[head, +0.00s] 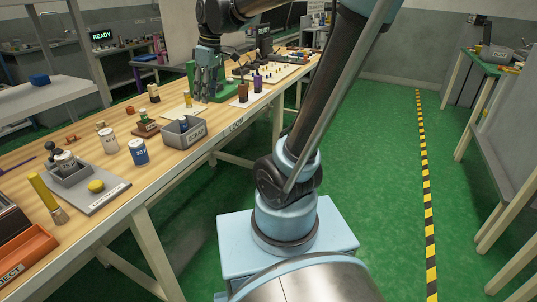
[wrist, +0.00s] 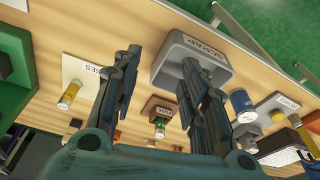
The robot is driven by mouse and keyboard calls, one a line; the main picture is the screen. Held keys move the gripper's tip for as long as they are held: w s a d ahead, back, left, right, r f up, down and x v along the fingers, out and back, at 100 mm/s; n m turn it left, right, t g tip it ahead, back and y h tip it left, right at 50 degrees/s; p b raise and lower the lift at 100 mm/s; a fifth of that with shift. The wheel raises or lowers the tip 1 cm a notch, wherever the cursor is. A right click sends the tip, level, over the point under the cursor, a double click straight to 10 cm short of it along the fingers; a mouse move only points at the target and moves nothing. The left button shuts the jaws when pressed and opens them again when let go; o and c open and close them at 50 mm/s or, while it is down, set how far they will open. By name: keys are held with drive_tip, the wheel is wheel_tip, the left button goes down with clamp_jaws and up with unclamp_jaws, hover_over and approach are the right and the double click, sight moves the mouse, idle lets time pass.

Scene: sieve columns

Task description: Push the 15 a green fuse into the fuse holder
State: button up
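A small cylinder with a green band (wrist: 160,127), which looks like the green fuse, stands at a brown block (wrist: 158,106) with a pale label. In the head view the green part (head: 143,116) shows above the brown block (head: 147,130). I cannot tell how deep it sits or read its rating; the block may be the fuse holder. My gripper (head: 205,92) is above the bench, farther along than the block. In the wrist view my gripper (wrist: 160,62) has its two fingers apart with nothing between them.
A grey labelled bin (wrist: 190,62) stands near the bench's front edge, close to the brown block. A white card (wrist: 98,72) marked FUSES has a yellow-banded cylinder (wrist: 68,96) on it. A blue can (head: 139,151) and a white can (head: 108,140) stand nearby.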

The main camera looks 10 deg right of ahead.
drive_tip(key=s+d+f+m+t+h, duration=0.1)
drive_tip(key=s+d+f+m+h, duration=0.1)
drive_tip(key=s+d+f+m, duration=1)
drive_tip(key=s+d+f, duration=0.5)
drive_tip(key=shift+d, duration=0.35)
drive_tip(key=shift+f, duration=0.1)
